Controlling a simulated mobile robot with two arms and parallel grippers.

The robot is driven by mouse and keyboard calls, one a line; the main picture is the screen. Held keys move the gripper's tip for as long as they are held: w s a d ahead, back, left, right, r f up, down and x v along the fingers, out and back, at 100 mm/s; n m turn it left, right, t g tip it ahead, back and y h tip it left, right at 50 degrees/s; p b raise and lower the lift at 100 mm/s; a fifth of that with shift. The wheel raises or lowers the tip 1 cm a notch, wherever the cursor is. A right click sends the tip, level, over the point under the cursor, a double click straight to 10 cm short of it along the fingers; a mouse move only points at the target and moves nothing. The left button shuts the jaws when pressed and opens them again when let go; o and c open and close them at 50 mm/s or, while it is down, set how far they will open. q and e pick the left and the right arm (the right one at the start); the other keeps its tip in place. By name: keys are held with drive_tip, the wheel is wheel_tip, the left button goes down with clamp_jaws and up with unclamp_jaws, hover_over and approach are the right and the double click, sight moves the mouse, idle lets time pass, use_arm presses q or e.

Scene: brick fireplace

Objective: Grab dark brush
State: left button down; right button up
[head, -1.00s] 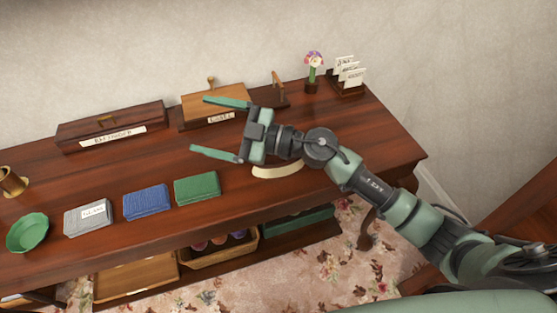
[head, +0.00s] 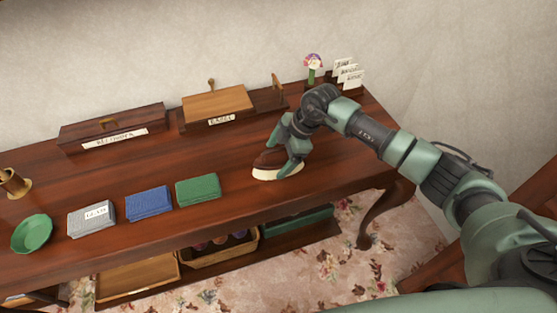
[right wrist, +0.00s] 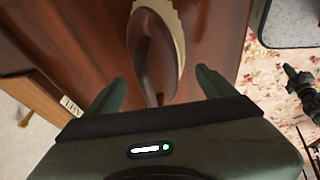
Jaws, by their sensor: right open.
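The dark brush (head: 268,172) lies on the wooden table near its front edge, with a brown back and cream bristles. In the right wrist view the brush (right wrist: 150,50) has a dark raised handle and lies ahead of the two fingers. My right gripper (head: 284,154) is over the brush, pointing down, and partly hides it. In the right wrist view the open fingers (right wrist: 160,90) stand one on each side of the brush's near end, with nothing visibly held between them.
Folded green (head: 198,189), blue (head: 148,203) and grey (head: 91,218) cloths lie left of the brush. A green bowl (head: 32,234) is at far left. Wooden boxes (head: 217,104) and a flower vase (head: 312,70) stand along the back. A lower shelf holds a basket (head: 222,250).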

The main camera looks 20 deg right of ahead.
drive_tip(key=shift+x, duration=0.85)
drive_tip(key=c, duration=1.6)
drive_tip(key=shift+o, duration=0.2)
drive_tip(key=shift+r, duration=0.15)
